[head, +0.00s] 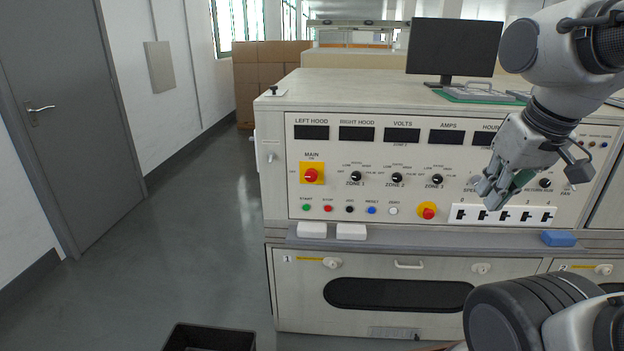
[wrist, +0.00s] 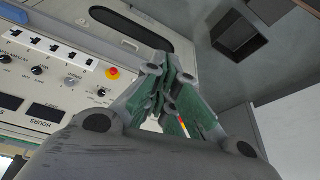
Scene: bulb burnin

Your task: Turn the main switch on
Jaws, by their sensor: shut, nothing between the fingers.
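The main switch (head: 311,174) is a red knob on a yellow plate at the panel's left end in the head view, under the label MAIN. ON is marked above it and OFF at its left; the knob's pointing direction is too small to tell. My gripper (head: 486,194) is shut and empty in front of the panel's right part, well to the right of the switch and apart from it. Its closed green-padded fingers (wrist: 165,85) fill the middle of the wrist view. A small red and yellow patch shows between them, mostly hidden; I cannot tell for sure what it is.
Two white blocks (head: 312,230) and a blue block (head: 558,239) lie on the ledge. A black bin (head: 210,338) stands on open floor at left.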

